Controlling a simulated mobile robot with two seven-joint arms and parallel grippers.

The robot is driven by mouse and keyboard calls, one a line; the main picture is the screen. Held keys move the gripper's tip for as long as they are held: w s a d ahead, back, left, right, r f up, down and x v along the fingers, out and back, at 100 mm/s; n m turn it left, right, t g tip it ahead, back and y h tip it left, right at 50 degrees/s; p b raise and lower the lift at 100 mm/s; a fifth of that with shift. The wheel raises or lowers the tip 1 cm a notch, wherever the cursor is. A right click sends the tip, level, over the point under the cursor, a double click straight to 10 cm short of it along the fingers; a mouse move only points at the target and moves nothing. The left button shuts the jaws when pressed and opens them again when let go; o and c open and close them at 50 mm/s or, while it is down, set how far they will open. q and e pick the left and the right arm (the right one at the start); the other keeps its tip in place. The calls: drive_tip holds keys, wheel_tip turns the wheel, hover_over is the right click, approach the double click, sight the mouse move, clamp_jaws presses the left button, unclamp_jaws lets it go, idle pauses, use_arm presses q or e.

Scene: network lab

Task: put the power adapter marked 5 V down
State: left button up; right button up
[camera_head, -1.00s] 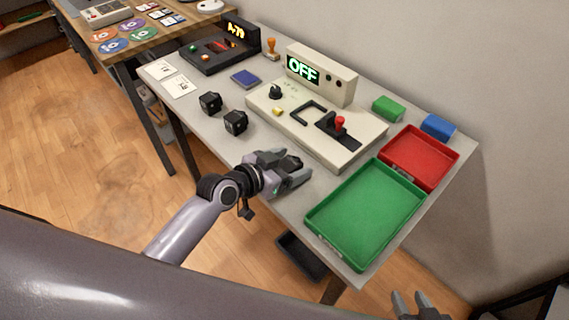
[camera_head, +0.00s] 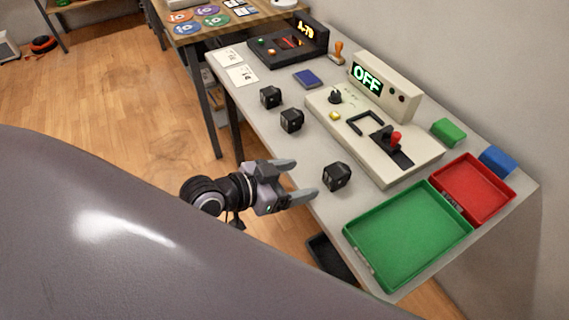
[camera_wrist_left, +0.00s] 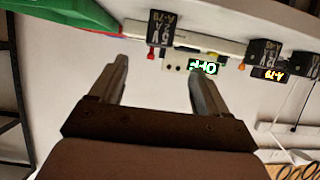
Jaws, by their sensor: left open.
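The 5 V power adapter (camera_head: 337,177) is a small black block standing on the grey table, left of the green tray. Its 5 V marking shows in the left wrist view (camera_wrist_left: 158,32). My left gripper (camera_head: 300,181) is open and empty at the table's near edge, its fingers pointing at the adapter with a gap between. Its fingertips also show in the left wrist view (camera_wrist_left: 158,68), apart from the adapter. My right gripper is out of view.
Two other black adapters (camera_head: 270,97) (camera_head: 291,120) stand farther back. The beige test unit (camera_head: 385,130) with an OFF display lies behind the 5 V adapter. A green tray (camera_head: 408,235) and a red tray (camera_head: 473,187) are at the right.

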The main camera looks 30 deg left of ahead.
use_arm(q)
drive_tip(key=s+a+f+n+y, duration=0.4)
drive_tip(key=s+f+y, duration=0.1)
drive_tip(key=s+f, duration=0.6)
wheel_tip(320, 180, down, 3)
drive_tip(key=shift+s+r+g, duration=0.1)
drive_tip(key=shift+s+g, duration=0.3)
